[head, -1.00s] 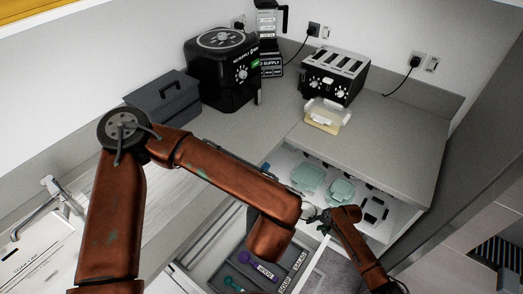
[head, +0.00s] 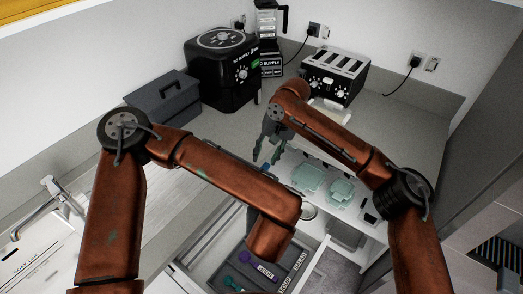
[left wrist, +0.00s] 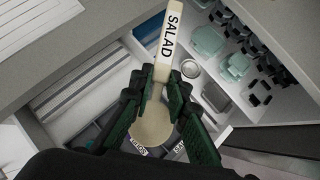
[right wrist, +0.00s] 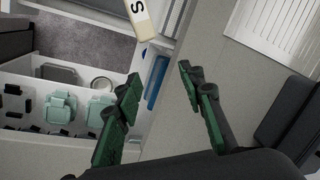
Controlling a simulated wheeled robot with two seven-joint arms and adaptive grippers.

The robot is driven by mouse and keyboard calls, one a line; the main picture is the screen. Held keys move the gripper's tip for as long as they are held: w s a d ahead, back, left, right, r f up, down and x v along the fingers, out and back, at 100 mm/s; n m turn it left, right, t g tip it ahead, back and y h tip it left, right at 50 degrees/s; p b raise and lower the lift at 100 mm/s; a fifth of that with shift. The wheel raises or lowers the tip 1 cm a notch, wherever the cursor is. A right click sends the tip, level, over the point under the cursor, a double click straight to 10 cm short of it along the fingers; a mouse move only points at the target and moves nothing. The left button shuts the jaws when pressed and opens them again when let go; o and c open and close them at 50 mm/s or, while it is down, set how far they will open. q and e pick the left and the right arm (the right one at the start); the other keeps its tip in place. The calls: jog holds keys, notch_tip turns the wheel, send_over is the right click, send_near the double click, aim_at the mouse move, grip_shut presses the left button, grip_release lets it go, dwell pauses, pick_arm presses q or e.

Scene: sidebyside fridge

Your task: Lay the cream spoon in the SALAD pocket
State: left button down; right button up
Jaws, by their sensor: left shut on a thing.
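The cream spoon (left wrist: 151,125), with SALAD on its handle, is between the fingers of my left gripper (left wrist: 160,82) in the left wrist view. The gripper is shut on it. The handle end also shows in the right wrist view (right wrist: 139,14). In the head view my left arm hides the spoon and gripper. The SALAD label (head: 300,261) marks a pocket of the grey tray in the open drawer; the pocket's inside is mostly hidden. My right gripper (head: 264,150) is over the counter's front edge, open and empty, as the right wrist view shows (right wrist: 162,80).
A purple spoon (head: 260,264) and a teal spoon (head: 236,284) lie in other pockets, beside the SOUP label (head: 285,284). A second open drawer holds mint containers (head: 308,178). A toaster (head: 335,75) and black cooker (head: 222,72) stand on the counter.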

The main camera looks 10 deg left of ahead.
jog(key=s+r+h, duration=0.3)
jog(key=s+r, duration=0.4)
jog(key=r, duration=0.3)
jog(key=shift+n, duration=0.4)
jog(key=f, duration=1.2)
jog(key=shift+s+a, duration=0.2)
jog(key=shift+a, duration=0.05)
pick_arm(q)
jog(key=shift+d, duration=0.15)
pick_arm(e)
jog(key=shift+s+a+r, duration=0.1)
jog(key=shift+a+r, duration=0.05)
grip_shut()
pick_arm(q)
jog(key=c, duration=2)
grip_release()
jog(key=shift+o, duration=1.2)
